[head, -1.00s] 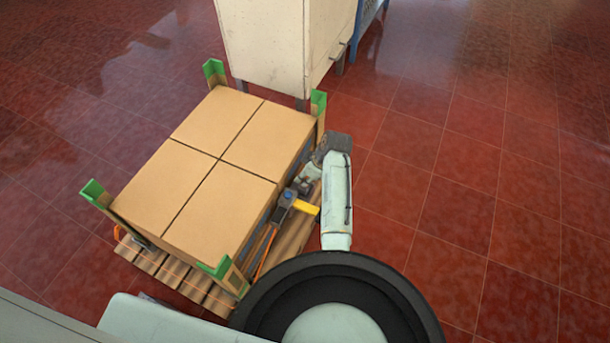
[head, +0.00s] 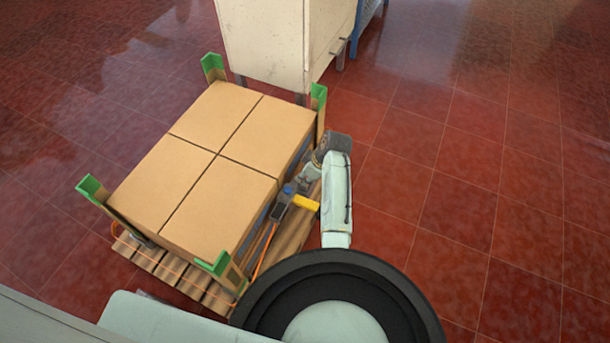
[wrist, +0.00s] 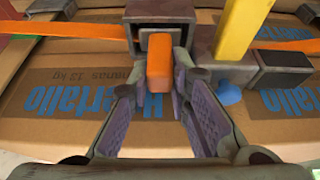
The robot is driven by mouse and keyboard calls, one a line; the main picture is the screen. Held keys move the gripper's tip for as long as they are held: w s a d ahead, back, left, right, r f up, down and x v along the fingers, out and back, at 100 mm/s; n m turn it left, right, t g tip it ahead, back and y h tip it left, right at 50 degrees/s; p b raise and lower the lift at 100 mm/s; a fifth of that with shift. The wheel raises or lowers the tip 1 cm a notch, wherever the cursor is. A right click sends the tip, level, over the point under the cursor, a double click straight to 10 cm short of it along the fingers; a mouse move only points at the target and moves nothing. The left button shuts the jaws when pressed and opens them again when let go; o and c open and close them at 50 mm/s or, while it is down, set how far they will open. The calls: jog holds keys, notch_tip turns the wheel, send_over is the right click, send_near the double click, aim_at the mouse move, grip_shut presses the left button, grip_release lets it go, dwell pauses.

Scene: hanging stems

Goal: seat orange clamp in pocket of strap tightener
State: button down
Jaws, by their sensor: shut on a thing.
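The strap tightener (head: 279,212) is a dark grey device with a yellow handle (head: 305,203) and a blue part, at the right side of the carton stack. In the wrist view its grey pocket housing (wrist: 160,12) is at top centre, with the yellow handle (wrist: 236,30) to the right. The orange clamp (wrist: 159,75) is a small block pointing into the pocket mouth; its far end is hidden in shadow, so its depth there is unclear. My gripper (wrist: 160,88) is shut on the clamp, one finger on each side. In the head view my arm hides the clamp.
Cartons (head: 205,165) stand on a wooden pallet (head: 165,268) with green-topped corner posts (head: 92,188). Orange strap (wrist: 80,32) runs to both sides of the tightener. A cream cabinet (head: 265,45) stands behind. Red tiled floor to the right is clear.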

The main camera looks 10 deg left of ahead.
jog(key=shift+f, duration=0.3)
dwell(0.5)
jog(key=c, duration=1.4)
grip_release()
jog(key=v, duration=1.2)
